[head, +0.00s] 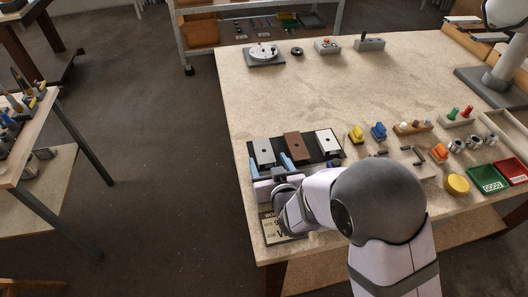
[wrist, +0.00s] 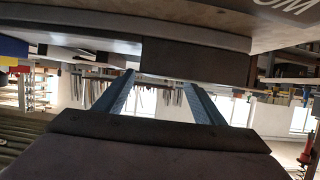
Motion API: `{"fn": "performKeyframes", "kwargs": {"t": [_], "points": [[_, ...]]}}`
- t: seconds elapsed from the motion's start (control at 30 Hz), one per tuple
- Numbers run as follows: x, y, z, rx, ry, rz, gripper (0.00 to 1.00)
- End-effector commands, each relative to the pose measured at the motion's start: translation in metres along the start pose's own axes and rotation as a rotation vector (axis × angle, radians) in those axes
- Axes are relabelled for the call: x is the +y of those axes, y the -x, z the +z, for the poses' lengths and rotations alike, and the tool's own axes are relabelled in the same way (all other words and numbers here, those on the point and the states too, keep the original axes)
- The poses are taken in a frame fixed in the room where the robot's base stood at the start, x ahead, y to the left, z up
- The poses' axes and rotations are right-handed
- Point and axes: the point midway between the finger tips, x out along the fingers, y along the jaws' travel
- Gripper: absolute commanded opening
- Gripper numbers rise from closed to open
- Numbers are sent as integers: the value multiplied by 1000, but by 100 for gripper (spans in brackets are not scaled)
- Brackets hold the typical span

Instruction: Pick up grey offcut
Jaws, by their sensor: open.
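A black mat (head: 282,138) on the near left part of the bench carries three flat pieces, each with a dark spot. The left piece is the grey offcut (head: 264,150). The middle one is a brown piece (head: 297,146) and the right one is a paler, whitish piece (head: 327,142). My gripper (head: 269,161) is open, its blue fingers spread at the near end of the grey and brown pieces. In the wrist view, my gripper (wrist: 157,82) shows nothing clearly held between its fingers. I cannot tell whether a finger touches a piece.
A printed card (head: 270,228) lies at the near left bench edge. Yellow and blue clips (head: 357,133), a yellow round tub (head: 457,184), a green tray (head: 488,179) and a red tray (head: 512,171) stand to the right. The bench middle is clear up to the turntable-like device (head: 262,54).

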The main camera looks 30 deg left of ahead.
Motion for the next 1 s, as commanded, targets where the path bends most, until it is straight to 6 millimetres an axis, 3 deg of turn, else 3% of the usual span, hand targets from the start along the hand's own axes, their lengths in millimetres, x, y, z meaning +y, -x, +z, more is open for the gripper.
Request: {"fn": "performKeyframes", "kwargs": {"t": [0.4,0.77,0.93,0.97,1.0], "points": [[1,-41,-3,-1,-1,1,63],[1,-46,-2,0,0,0,63],[1,-46,-3,0,0,0,25],[1,-46,-3,0,0,0,19],[1,-46,-3,0,0,0,19]]}}
